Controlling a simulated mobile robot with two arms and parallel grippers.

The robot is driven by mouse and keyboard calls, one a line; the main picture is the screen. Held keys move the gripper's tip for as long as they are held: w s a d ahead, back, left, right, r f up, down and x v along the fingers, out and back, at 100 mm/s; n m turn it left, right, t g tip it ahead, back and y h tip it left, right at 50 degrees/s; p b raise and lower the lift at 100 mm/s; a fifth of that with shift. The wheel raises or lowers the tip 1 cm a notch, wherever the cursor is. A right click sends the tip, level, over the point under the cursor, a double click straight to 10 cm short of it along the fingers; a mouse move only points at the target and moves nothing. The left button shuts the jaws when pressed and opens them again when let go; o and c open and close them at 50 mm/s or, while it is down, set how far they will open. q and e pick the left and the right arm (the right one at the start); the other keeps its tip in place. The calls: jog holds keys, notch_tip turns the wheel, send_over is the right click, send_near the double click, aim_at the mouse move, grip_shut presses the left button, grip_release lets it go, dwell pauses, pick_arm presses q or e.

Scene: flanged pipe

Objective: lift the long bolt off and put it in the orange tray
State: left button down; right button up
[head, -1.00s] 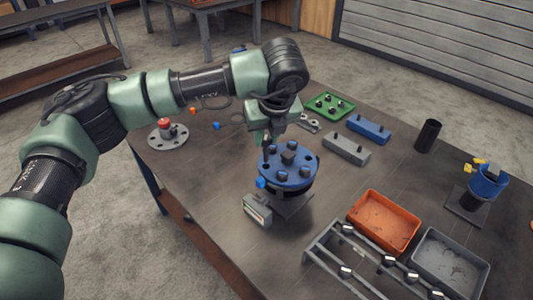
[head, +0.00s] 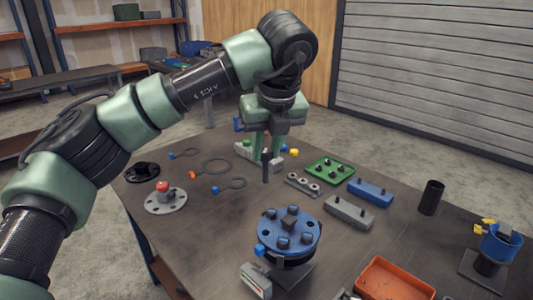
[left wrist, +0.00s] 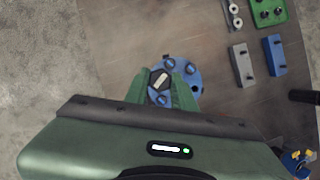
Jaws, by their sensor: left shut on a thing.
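My left gripper (head: 266,152) is shut on the long dark bolt (head: 266,170), which hangs upright with its shank downward in the air. In the left wrist view, the bolt's head (left wrist: 159,80) shows between the green fingers. The blue flange (head: 290,230) stands below and nearer in the head view, with several dark bolts on its top; the bolt is clear of it. The flange also shows behind the fingers in the left wrist view (left wrist: 191,79). The orange tray (head: 392,264) is at the bottom right of the head view, partly cut off. My right gripper is out of view.
A grey block (head: 349,212), a blue block (head: 370,192) and a green tray (head: 331,171) with bolts lie right of the gripper. A dark cylinder (head: 431,197) and a blue cup on a stand (head: 501,244) stand at the right. A red button (head: 163,187) is left.

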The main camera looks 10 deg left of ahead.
pick_arm(q)
jog(key=shift+r, duration=0.15)
jog(key=shift+r+p, duration=1.55)
jog(key=shift+r, duration=0.85)
jog(key=shift+f, duration=0.15)
